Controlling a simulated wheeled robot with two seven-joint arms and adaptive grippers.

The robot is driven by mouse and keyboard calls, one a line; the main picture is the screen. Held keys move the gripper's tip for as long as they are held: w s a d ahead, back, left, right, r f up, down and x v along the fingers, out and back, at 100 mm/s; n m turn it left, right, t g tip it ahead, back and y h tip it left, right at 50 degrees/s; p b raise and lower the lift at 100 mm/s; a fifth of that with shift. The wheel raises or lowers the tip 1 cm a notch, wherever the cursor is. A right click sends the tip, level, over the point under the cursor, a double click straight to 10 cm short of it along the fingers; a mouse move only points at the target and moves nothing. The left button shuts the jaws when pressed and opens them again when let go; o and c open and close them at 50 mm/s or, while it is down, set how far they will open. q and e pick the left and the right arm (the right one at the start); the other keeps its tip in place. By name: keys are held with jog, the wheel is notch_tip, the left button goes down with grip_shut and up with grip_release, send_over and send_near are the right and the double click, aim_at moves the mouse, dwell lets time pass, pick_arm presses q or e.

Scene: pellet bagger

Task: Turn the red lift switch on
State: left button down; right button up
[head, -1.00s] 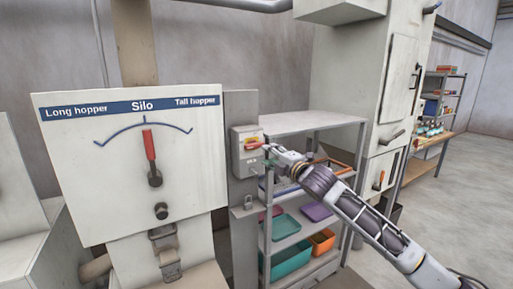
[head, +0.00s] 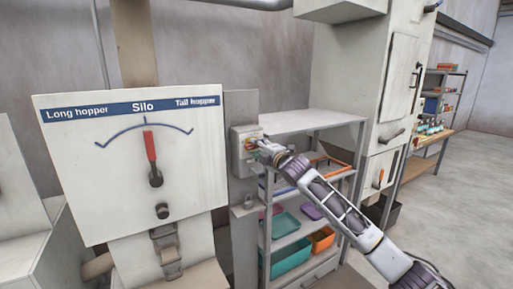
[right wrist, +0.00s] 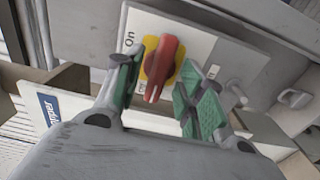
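The red lift switch (right wrist: 163,65) is a red handle on a yellow disc. In the right wrist view its white-marked end points down the picture, and the word "On" stands at upper left. In the head view the switch sits on a grey box (head: 238,165), and my gripper hides much of it. My right gripper (right wrist: 160,72) is open, with one green-padded finger on each side of the handle. A gap shows between the handle and the pads. It also shows at the box in the head view (head: 264,148). My left gripper is not in view.
Left of the box is the silo panel (head: 90,190) with a red pointer set upright. A grey shelf (head: 312,122) with coloured bins stands close behind my right arm. A grey post (head: 243,225) carries the box. Open floor (head: 450,200) lies to the right.

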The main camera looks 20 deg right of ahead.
jog(key=shift+w+a, duration=0.15)
jog(key=shift+w, duration=0.45)
grip_shut()
